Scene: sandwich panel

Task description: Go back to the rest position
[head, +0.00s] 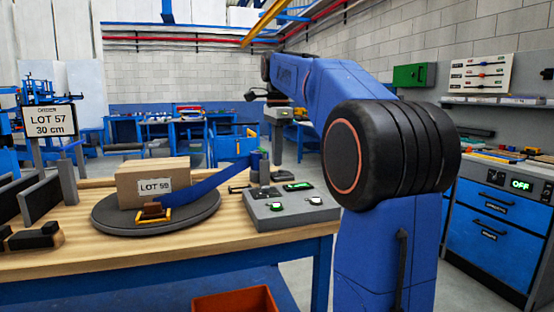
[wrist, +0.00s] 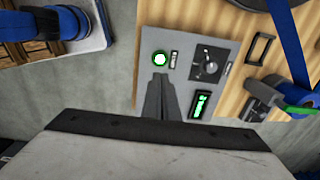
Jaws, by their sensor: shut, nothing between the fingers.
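My gripper (wrist: 158,82) shows in the wrist view with its two dark fingers together and nothing between them. The fingertips appear over or near the grey control panel (wrist: 180,42), close to a round green light (wrist: 160,59); I cannot tell the gap between them. A dial or knob (wrist: 208,62) and a small green display (wrist: 201,104) are to their right. In the head view my blue arm reaches up and away toward the back, and the gripper's fingers cannot be made out. The control panel (head: 268,218) sits at the table's right end.
A cardboard box labelled LOT 59 (head: 135,170) sits on a dark round turntable (head: 110,222), with a blue strap (head: 205,184) beside it. The wooden table (head: 60,265) fills the left. A blue cabinet (head: 497,228) with an OFF display stands right. An orange bin (head: 235,301) is below the table.

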